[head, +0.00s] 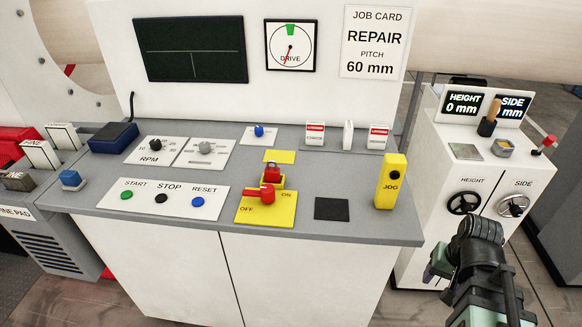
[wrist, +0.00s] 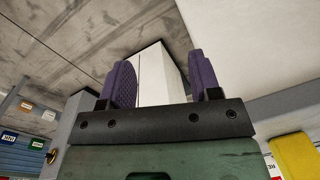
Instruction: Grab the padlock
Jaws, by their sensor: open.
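In the head view my arm is at the lower right, beyond the right end of the desk and well apart from the padlock. The padlock does not show in the wrist view.
A yellow JOG box (head: 391,182) stands upright at the desk's right end. A black square (head: 331,209) lies between it and the switch plate. Small red-and-white blocks (head: 314,135) stand behind. A white cabinet with handwheels (head: 464,203) is right of the desk.

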